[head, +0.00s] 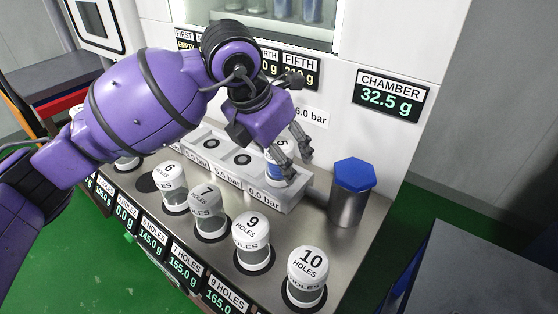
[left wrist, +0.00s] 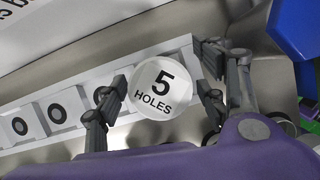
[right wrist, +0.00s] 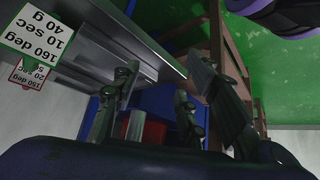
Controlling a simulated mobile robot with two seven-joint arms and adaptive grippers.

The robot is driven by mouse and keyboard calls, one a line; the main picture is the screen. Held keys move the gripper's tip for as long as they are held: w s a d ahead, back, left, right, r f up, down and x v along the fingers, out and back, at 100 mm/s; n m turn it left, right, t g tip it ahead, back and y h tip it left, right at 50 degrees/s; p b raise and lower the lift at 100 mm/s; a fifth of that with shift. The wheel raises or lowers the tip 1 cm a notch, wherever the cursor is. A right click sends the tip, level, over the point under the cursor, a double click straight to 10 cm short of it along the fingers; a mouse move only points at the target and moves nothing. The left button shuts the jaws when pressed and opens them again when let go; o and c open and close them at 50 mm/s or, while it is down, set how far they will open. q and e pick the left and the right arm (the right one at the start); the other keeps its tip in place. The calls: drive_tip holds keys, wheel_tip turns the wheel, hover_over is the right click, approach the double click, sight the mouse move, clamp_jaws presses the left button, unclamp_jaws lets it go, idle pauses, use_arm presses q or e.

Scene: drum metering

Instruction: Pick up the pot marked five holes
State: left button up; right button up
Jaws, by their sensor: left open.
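The pot marked 5 holes (left wrist: 161,90) has a white round lid and shows between my left gripper's fingers in the left wrist view. In the head view the pot (head: 273,172) stands in the right end of the grey rack (head: 288,197), at the 6.0 bar label. My left gripper (left wrist: 154,92) is open, with a finger on either side of the lid; I cannot tell whether they touch it. It also shows above the rack in the head view (head: 294,163). My right gripper (right wrist: 160,102) is away from the bench, its fingers apart with nothing between them.
Pots marked 6 (head: 174,187), 7 (head: 208,210), 9 (head: 253,241) and 10 (head: 307,276) holes stand along the bench front. A steel cylinder with a blue hexagonal top (head: 350,192) stands right of the rack. The chamber display (head: 391,97) reads 32.5 g.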

use_arm(q)
clamp_jaws()
idle(0.4)
drive_tip(key=shift+r, duration=0.1)
